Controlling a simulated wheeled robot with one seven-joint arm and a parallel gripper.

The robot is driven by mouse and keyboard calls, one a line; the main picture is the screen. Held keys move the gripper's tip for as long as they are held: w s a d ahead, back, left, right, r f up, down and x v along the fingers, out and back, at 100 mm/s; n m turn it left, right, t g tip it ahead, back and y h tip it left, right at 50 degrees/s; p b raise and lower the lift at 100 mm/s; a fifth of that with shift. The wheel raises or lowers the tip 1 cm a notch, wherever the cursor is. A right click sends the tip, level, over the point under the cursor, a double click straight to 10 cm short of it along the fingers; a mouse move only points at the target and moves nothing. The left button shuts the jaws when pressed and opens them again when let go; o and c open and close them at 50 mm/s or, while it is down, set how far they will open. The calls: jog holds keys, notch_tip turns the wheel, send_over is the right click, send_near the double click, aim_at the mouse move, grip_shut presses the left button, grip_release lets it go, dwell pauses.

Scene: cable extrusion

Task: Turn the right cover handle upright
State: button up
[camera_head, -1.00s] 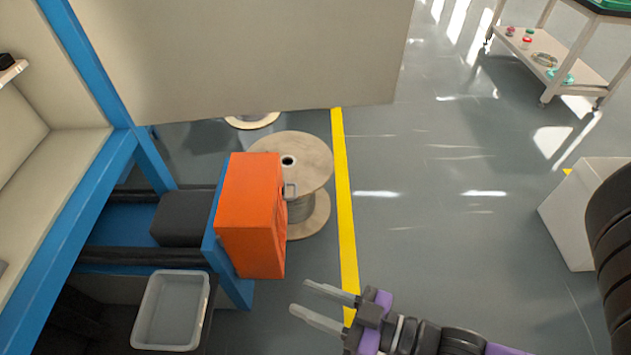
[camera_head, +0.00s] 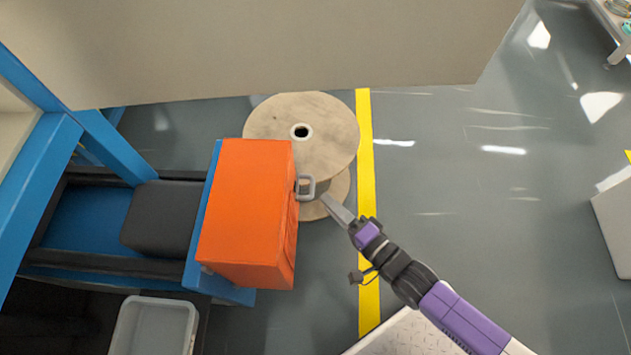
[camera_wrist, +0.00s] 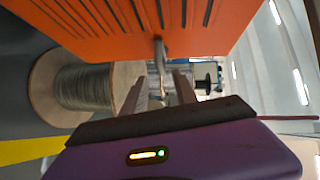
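The orange cover (camera_head: 248,205) is a box-shaped housing on the blue frame; its slotted side shows at the top of the wrist view (camera_wrist: 130,28). A grey loop handle (camera_head: 306,188) sticks out from its right side. In the wrist view the handle (camera_wrist: 160,60) appears between my two fingers. My gripper (camera_head: 332,205) is just right of and below the handle in the head view, with its fingers pointing at it. In the wrist view my gripper (camera_wrist: 158,88) has its fingers apart, with a gap around the handle's line. Whether a finger touches the handle is unclear.
A wooden cable spool (camera_head: 290,118) stands on the floor behind the cover. A grey panel (camera_head: 270,50) spans the top. A yellow floor line (camera_head: 366,150) runs past my arm. Open floor lies to the right.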

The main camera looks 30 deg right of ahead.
aim_at(312, 188)
jog(key=b+x, duration=0.1)
jog(key=x, duration=0.6)
jog(key=shift+w+a, duration=0.1)
jog(key=shift+w, duration=0.05)
grip_shut()
